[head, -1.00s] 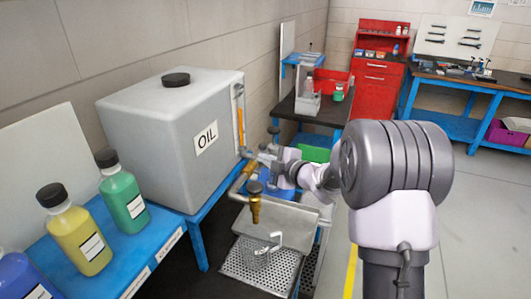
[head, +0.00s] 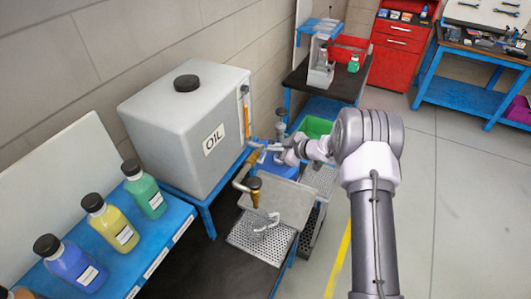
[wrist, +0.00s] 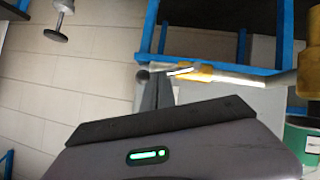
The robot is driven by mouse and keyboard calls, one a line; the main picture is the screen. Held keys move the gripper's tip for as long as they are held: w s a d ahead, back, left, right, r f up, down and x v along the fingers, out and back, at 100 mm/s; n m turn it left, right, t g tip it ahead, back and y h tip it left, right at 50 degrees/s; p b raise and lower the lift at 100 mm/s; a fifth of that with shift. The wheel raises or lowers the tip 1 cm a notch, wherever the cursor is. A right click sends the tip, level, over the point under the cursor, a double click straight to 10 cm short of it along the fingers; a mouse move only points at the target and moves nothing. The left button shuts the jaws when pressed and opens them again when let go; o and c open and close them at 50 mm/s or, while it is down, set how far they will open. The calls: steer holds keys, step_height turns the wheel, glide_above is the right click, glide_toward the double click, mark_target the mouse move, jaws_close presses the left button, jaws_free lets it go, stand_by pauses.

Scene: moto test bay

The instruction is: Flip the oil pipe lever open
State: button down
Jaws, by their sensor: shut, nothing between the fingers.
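The oil tank (head: 190,140) is a grey box marked OIL. A pipe (head: 240,183) runs from its lower right side, with a brass valve (head: 252,159) and a brass nozzle (head: 256,197) pointing down. My gripper (head: 270,147) is shut and empty beside the valve in the head view. In the wrist view my gripper's grey fingers (wrist: 155,92) point up, close to a brass-coloured valve part (wrist: 205,72) with a thin silver lever-like piece (wrist: 181,71). I cannot tell whether the fingers touch the lever.
Green, yellow and blue bottles (head: 110,222) stand on a blue shelf at left. A green bin (head: 317,127) is behind my gripper. Open floor lies at right.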

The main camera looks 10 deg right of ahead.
steer(key=shift+w+d+f+b, duration=0.1)
steer(key=shift+w+f+b, duration=0.2)
steer(key=shift+f, duration=0.25)
stand_by(0.5)
